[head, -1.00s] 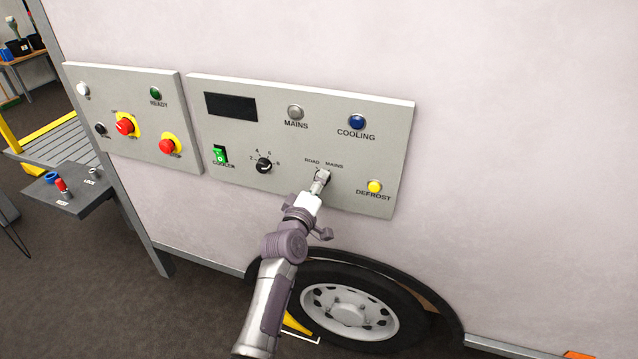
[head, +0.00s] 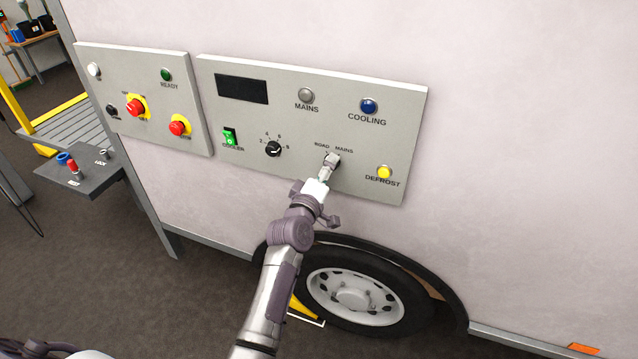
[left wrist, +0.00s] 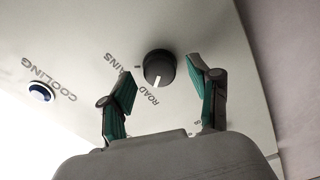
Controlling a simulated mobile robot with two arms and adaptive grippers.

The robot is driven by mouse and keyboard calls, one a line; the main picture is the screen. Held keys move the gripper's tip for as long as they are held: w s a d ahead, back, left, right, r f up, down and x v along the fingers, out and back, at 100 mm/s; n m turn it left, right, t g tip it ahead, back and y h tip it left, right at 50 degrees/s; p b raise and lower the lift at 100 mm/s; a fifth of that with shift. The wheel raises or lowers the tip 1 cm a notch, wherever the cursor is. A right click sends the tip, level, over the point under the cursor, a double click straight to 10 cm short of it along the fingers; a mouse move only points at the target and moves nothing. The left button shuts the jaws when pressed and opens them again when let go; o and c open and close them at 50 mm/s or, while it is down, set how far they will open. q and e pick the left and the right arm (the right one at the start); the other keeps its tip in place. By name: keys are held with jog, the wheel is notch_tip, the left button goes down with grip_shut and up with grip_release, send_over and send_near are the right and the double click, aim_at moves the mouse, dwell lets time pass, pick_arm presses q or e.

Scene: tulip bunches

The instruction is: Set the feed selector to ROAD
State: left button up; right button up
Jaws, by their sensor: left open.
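The feed selector is a black round knob on the grey panel (head: 230,143). In the left wrist view the knob (left wrist: 159,66) shows a white pointer line aimed at the ROAD label (left wrist: 148,95), with the MAINS label beside it. My left gripper (head: 331,163) is at the selector in the head view and hides most of it. In the left wrist view my left gripper (left wrist: 162,73) is open, its two green-padded fingers on either side of the knob, with visible gaps. My right gripper is not in view.
The panel also carries a numbered dial (head: 273,149), a green cooler switch (head: 230,138), a blue COOLING button (head: 369,106) and a yellow DEFROST button (head: 384,172). Red stop buttons sit on the left panel. A wheel (head: 352,288) is below.

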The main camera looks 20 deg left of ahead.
pick_arm(q)
jog(key=s, duration=1.1)
jog(key=shift+a, duration=0.2)
jog(key=shift+f, duration=0.1)
jog(key=s+d+f+m+g+h+b, duration=0.1)
jog(key=s+d+f+m+g, duration=0.1)
jog(key=f, duration=0.9)
jog(key=s+d+f+m+g+b, duration=0.1)
jog(key=s+d+f+m+g, duration=0.15)
jog(key=f, duration=0.95)
jog(key=s+f+m+g, duration=0.2)
jog(key=s+f, duration=0.3)
jog(key=f, duration=0.3)
jog(key=s+f+m+g, duration=0.2)
jog(key=s+f, duration=0.2)
jog(key=f, duration=0.4)
jog(key=s+a+f+m+g, duration=0.2)
jog(key=s+f, duration=0.5)
jog(key=s, duration=0.4)
jog(key=s+a+f+m+g+y+b, duration=0.1)
jog(key=s+a+f+m+g, duration=0.2)
jog(key=s+f, duration=0.4)
jog(key=s+a+f+m+g+b, duration=0.1)
jog(key=s+f, duration=0.6)
jog(key=s, duration=1)
jog(key=shift+a+f+m+g+y, duration=0.3)
jog(key=shift+a+m+g, duration=0.6)
jog(key=shift+g, duration=0.35)
